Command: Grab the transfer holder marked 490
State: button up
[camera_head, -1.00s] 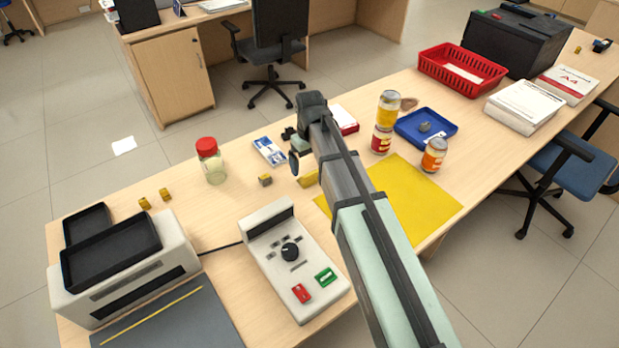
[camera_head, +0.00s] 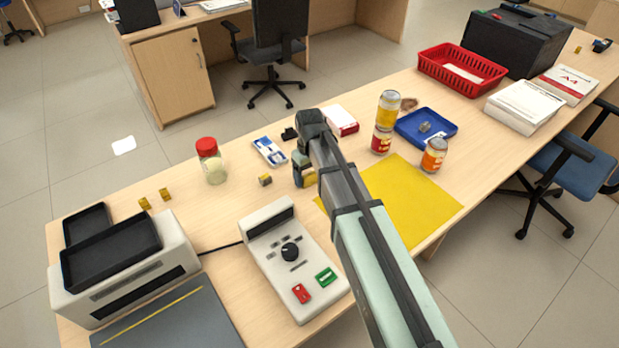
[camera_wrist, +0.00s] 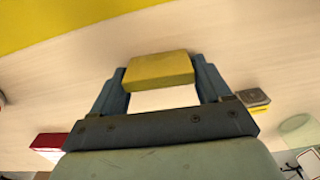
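A small yellow block (camera_wrist: 158,70) lies between the two fingers of my gripper (camera_wrist: 160,82) in the wrist view. It spans almost the whole gap, with a finger close along each end. I cannot tell whether the fingers press on it or only stand around it. In the head view my gripper (camera_head: 304,172) is low over the table, and part of the yellow block (camera_head: 310,178) shows beside it. A grey and yellow block (camera_head: 265,180) sits left of my gripper. Two more yellow pieces (camera_head: 145,203) stand near the machine at left. No 490 marking is readable on any of them.
A blue and white packet (camera_head: 270,151) and a red-lidded jar (camera_head: 210,160) stand left of my gripper. A control box (camera_head: 297,250) is in front. Cans (camera_head: 434,155), a yellow mat (camera_head: 420,205) and a blue tray (camera_head: 446,131) lie to the right.

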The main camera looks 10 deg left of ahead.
jog(key=c, duration=0.6)
